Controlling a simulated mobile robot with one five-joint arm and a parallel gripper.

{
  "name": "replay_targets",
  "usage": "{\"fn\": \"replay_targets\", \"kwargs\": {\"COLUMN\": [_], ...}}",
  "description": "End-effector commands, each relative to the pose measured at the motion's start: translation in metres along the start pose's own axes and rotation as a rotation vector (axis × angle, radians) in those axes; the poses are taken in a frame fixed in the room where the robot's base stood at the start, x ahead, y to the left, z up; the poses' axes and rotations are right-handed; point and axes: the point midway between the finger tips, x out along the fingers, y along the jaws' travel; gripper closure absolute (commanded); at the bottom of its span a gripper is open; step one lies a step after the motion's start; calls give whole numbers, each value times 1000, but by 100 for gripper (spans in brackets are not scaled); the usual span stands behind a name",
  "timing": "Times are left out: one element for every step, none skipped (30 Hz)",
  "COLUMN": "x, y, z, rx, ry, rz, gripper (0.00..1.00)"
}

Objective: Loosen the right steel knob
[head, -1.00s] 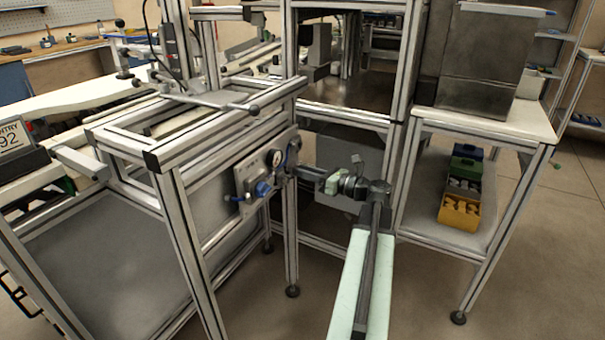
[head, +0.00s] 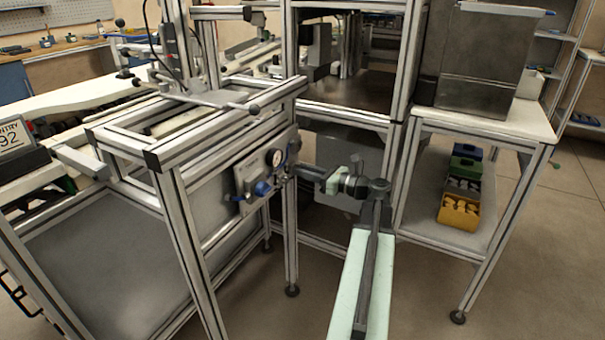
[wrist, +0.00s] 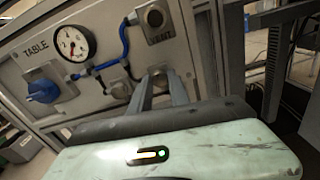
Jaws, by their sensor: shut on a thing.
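The right steel knob (wrist: 158,72) is at the lower right of the grey panel (wrist: 100,82) in the wrist view. My gripper (wrist: 161,84) is shut on it, with one finger on each side. The fingers partly cover the knob, so its turn angle cannot be told. Another steel knob (wrist: 121,88) sits just left of my fingers, apart from them. In the head view my gripper (head: 291,170) reaches the right edge of the panel (head: 246,178), where the held knob is hidden.
A round gauge (wrist: 74,43), a blue knob (wrist: 43,92), a blue hose (wrist: 124,40) and a dark knob above VENT (wrist: 153,17) share the panel. An aluminium frame post (head: 289,235) stands close by. A shelf at right holds a yellow bin (head: 459,213).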

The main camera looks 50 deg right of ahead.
Motion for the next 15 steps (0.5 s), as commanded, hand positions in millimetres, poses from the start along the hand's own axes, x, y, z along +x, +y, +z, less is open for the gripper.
{"fn": "replay_targets", "kwargs": {"x": [0, 0, 0, 0, 0, 0, 0, 0, 0, 0, 0, 0, 0, 0, 0], "y": [1, 1, 1, 1, 1, 2, 2, 2, 2, 2, 2, 2, 2, 2, 2], "z": [1, 1, 1, 1, 1, 1, 1, 1, 1, 1, 1, 1, 1, 1, 1], "rx": [-21, -37, -62, -83, -106, -141, -168, -196, -234, -262, -291, -329, -358, -387, -425], "ry": [-2, -2, -2, -2, -3, -3, -3, -3, -3, -3, -3, -3, -3, -4, -4], "rz": [4, 4, 3, 3, 3, 3, 3, 3, 3, 3, 3, 3, 3, 3, 3], "gripper": [100, 100, 100, 100, 100, 100, 100, 100, 100, 100, 100, 100, 100, 100, 100]}}
